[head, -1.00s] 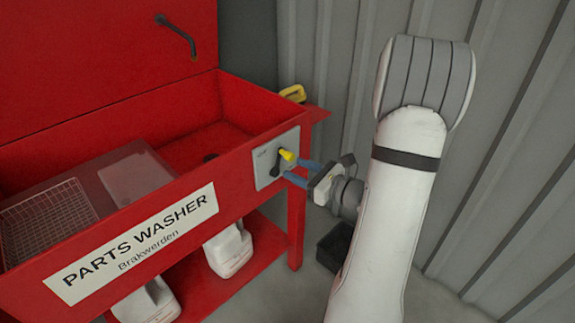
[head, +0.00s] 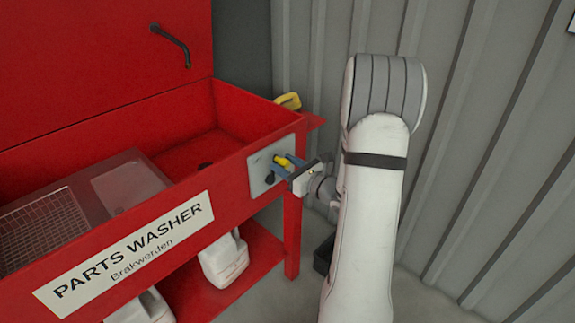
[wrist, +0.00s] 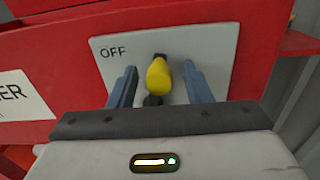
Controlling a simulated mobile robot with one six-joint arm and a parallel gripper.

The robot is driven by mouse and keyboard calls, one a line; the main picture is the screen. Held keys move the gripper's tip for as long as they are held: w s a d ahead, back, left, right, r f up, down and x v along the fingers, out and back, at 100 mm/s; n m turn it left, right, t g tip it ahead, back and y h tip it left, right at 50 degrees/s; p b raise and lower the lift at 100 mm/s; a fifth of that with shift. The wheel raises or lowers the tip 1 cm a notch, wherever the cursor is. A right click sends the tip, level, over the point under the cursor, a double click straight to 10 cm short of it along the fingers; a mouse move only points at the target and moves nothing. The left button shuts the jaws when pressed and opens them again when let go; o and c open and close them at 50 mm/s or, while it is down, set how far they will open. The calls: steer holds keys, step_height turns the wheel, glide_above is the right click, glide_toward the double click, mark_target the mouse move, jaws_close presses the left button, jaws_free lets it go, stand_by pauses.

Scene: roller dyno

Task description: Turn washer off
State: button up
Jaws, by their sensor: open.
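The red parts washer (head: 228,186) has a grey switch plate (head: 258,181) at the right end of its front. A yellow-tipped knob (head: 282,161) sticks out from the plate; it also shows in the wrist view (wrist: 159,76). The word OFF is printed at the plate's upper left in the wrist view (wrist: 113,52). A dark part shows below the yellow tip. My gripper (head: 284,166) is open at the plate, and in the wrist view its two blue fingers (wrist: 160,86) stand on either side of the yellow tip, with a gap on both sides.
The washer basin holds a wire basket (head: 45,229) and a tap (head: 170,45) hangs above it. White jugs (head: 224,260) stand on the lower shelf. A yellow-handled item (head: 288,101) is at the far corner. A corrugated grey wall (head: 480,140) stands close on the right.

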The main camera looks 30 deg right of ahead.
steer(key=shift+c, duration=0.4)
jaws_close()
